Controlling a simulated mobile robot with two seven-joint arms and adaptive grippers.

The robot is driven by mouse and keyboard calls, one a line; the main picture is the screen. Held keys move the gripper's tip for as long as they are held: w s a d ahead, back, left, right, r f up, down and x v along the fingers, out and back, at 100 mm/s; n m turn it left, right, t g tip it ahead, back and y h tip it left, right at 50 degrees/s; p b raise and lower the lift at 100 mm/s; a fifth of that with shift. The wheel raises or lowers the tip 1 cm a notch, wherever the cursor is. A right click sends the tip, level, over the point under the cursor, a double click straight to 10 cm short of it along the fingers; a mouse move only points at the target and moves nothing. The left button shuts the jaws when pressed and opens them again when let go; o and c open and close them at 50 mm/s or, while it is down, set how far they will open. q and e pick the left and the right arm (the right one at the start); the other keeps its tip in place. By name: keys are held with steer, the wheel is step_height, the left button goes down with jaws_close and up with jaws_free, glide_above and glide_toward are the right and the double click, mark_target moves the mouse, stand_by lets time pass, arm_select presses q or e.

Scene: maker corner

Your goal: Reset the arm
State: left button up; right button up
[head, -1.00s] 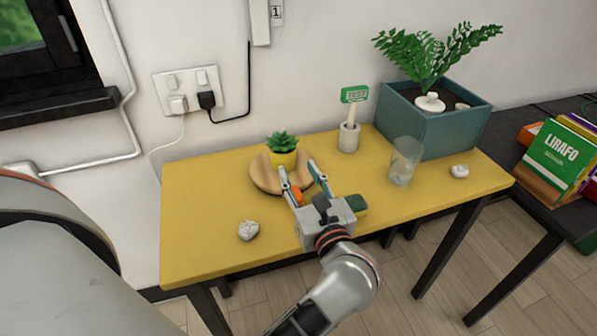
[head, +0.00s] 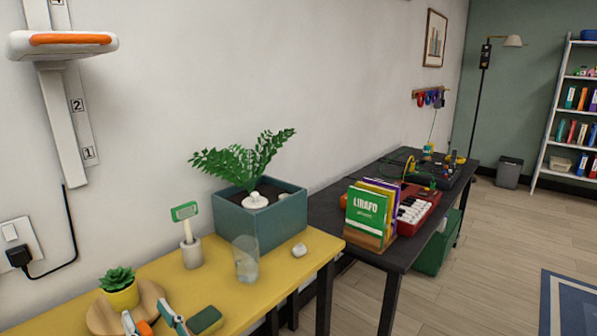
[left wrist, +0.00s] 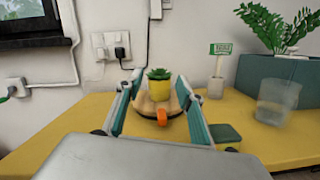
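My left gripper (head: 150,318) shows at the bottom edge of the head view, only its fingers in the frame. They are open, at the front right of a round wooden board (head: 97,318). A succulent in a yellow pot (head: 122,296) stands on the board. In the left wrist view, my left gripper's fingers (left wrist: 157,95) are spread apart, and the yellow pot (left wrist: 159,95) appears between them, farther ahead. A small orange piece (left wrist: 162,117) shows there too; I cannot tell what it belongs to. My right gripper is in neither view.
On the yellow table (head: 285,268) are a green sponge (head: 205,320), a grey holder (head: 191,253) with a green-topped tool, a clear glass (head: 246,258), a white lump (head: 299,250) and a teal planter (head: 270,222). A dark table (head: 330,205) with books and a red keyboard stands to the right.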

arm_select(q)
steer(key=d+r+m+t+h+p, duration=0.1)
steer(key=d+m+t+h, duration=0.55)
steer(key=m, duration=1.15)
steer(key=s+d+f+m+h+p, duration=0.1)
steer(key=s+d+f+m+h, duration=0.15)
steer(key=f+m+h, duration=0.45)
steer(key=s+d+f+m+h, duration=0.1)
steer(key=d+f+m+h, duration=0.25)
steer(key=m, duration=0.55)
steer(key=s+a+f+m+g, duration=0.2)
steer(key=s+f+m+g, duration=0.1)
steer(key=f, duration=0.4)
steer(key=s+a+f+m+g+p, duration=0.1)
steer(key=s+a+f+m+g, duration=0.1)
steer(key=s+f+m, duration=0.3)
steer(key=s+a+f+m+g, duration=0.1)
steer(key=s+f+m+g, duration=0.3)
steer(key=f, duration=0.6)
steer(key=shift+s+a+f+m+g+p, duration=0.3)
steer(key=shift+s+a+m+g+p, duration=0.15)
steer(key=shift+s, duration=0.2)
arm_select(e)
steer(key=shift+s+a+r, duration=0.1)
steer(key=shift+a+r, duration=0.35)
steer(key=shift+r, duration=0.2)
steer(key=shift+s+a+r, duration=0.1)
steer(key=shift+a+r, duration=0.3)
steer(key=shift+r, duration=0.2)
